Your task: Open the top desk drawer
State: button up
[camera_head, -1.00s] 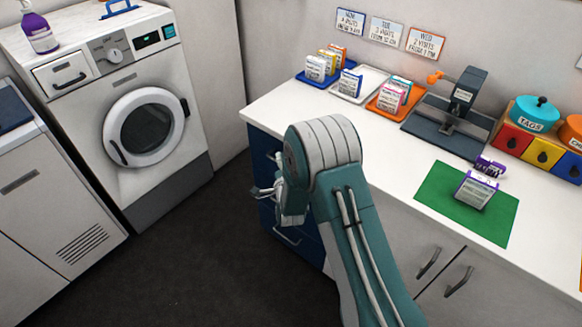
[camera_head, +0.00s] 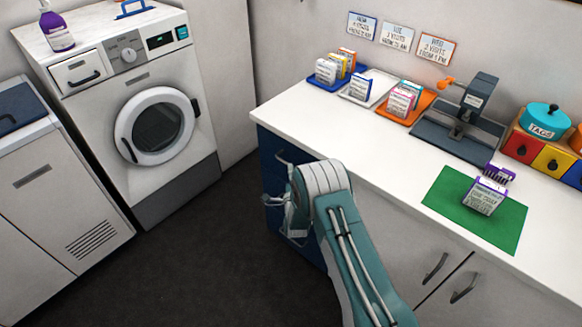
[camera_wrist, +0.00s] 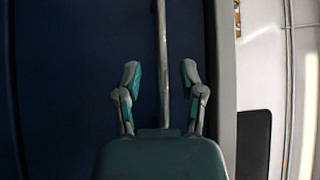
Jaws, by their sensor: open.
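The dark blue drawer unit (camera_head: 268,150) is at the left end of the white-topped desk. A grey bar handle (camera_head: 283,157) shows near its top, just below the desktop. My gripper (camera_head: 272,190) is in front of the drawer fronts, partly hidden by my arm. In the wrist view, my gripper (camera_wrist: 160,74) is open, with one finger on each side of a long bar handle (camera_wrist: 163,40) on a dark blue front (camera_wrist: 70,80). The fingers appear apart from the bar. The drawer fronts look closed. My arm hides part of the unit.
The washing machine (camera_head: 150,110) stands to the left, with dark open floor (camera_head: 200,260) between. The desktop holds trays of small packs, a dark press (camera_head: 465,120) and a green mat (camera_head: 475,212). Light cabinet doors (camera_head: 410,245) with handles are right of the drawers.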

jog(key=shift+w+a+r, duration=0.15)
jog(key=shift+w, duration=1.15)
grip_shut()
